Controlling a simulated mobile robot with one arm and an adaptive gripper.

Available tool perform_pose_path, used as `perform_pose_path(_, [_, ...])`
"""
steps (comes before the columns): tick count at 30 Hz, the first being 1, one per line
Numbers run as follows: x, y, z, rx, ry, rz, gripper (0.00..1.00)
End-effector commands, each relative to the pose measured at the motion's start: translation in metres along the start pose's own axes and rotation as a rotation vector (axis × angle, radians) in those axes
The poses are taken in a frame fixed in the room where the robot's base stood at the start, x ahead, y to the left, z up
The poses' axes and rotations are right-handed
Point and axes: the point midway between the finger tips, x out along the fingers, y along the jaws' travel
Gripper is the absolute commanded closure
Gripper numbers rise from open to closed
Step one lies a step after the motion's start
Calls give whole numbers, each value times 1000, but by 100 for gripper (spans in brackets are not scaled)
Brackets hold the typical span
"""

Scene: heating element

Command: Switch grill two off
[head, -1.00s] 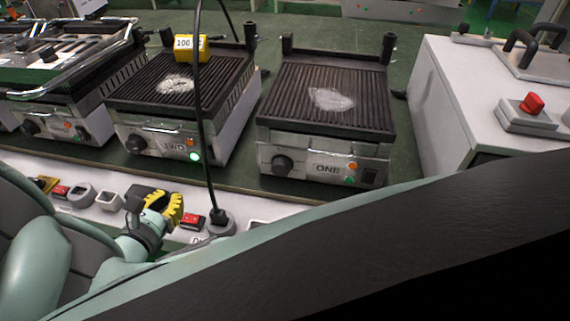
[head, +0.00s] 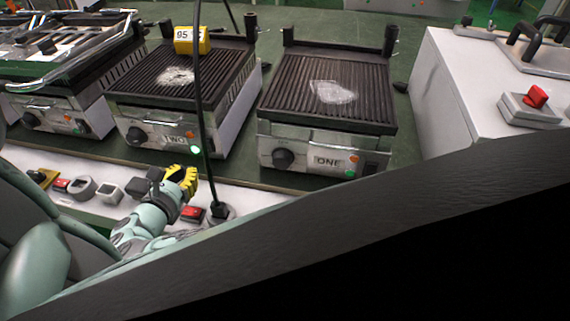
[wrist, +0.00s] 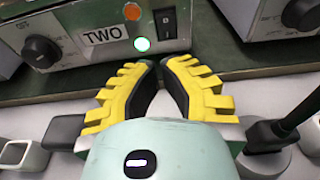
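Grill two (head: 165,90) stands in the middle of the bench in the head view. Its TWO label (wrist: 102,36), green lamp (wrist: 142,44) and orange lamp (wrist: 132,11) show in the wrist view, with the green one lit. Its black rocker switch (wrist: 165,23) is right of the lamps, and its knob (wrist: 41,51) is at the left. My gripper (head: 188,172) is in front of and below the panel in the head view. In the wrist view its yellow fingers (wrist: 160,62) are brought together at the tips, empty, just below the switch and apart from it.
Grill one (head: 325,95) stands right of grill two, another grill (head: 60,80) left. A black cable (head: 199,80) hangs in front of grill two to a plug (head: 219,210). A red switch (head: 193,214) and sockets line the front strip. A yellow display (head: 192,40) sits on grill two.

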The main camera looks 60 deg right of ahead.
Motion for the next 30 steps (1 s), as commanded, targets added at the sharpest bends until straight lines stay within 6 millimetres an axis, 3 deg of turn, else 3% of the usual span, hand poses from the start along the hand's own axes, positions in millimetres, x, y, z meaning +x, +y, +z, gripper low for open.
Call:
perform_pose_path(15, [65, -3, 8, 1, -2, -9, 100])
perform_pose_path(30, [76, -3, 13, 0, 0, -5, 100])
